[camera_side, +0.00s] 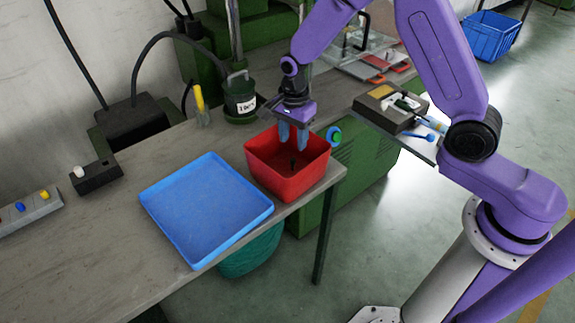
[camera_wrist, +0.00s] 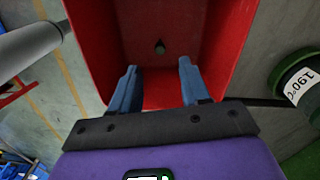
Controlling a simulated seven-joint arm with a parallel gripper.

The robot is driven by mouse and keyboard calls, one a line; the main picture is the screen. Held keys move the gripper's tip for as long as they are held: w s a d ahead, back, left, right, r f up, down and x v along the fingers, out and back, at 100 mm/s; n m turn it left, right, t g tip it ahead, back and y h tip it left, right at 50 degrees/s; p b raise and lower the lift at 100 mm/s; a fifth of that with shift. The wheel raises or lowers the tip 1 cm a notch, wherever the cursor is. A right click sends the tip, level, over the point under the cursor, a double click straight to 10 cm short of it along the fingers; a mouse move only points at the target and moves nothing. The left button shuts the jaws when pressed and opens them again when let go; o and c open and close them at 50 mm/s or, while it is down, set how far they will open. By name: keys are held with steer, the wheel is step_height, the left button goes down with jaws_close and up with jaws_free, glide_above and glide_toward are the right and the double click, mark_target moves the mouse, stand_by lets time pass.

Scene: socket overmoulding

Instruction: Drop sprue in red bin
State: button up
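The red bin (camera_side: 290,183) stands near the front right corner of the bench. It also fills the upper middle of the wrist view (camera_wrist: 233,45). My gripper (camera_side: 293,148) points down over the bin, with its blue fingertips at about rim height. In the wrist view its two fingers (camera_wrist: 158,88) are apart with nothing between them. A small dark piece, likely the sprue, shows below the fingers within the bin (camera_side: 293,165) and beyond the fingertips in the wrist view (camera_wrist: 160,47). I cannot tell whether it rests on the bin floor or is still falling.
An empty blue tray (camera_side: 205,207) lies left of the bin. A dark green canister (camera_side: 240,98) with a white label and a yellow-handled brush (camera_side: 201,105) stand behind. A green round button (camera_side: 334,135) sits just right of the bin.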

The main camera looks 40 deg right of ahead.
step_height(320, 180, up, 18)
steer(key=shift+f, duration=0.25)
stand_by(0.6)
steer(key=s+d+f+n, duration=0.1)
steer(key=s+d+n, duration=0.1)
steer(key=s+n, duration=1.1)
steer(key=s+d+f+n, duration=0.2)
steer(key=s+d+n, duration=0.1)
steer(key=s+n, duration=1.1)
steer(key=s, duration=0.4)
steer(key=shift+s+d+f+n, duration=0.3)
steer(key=shift+s, duration=0.05)
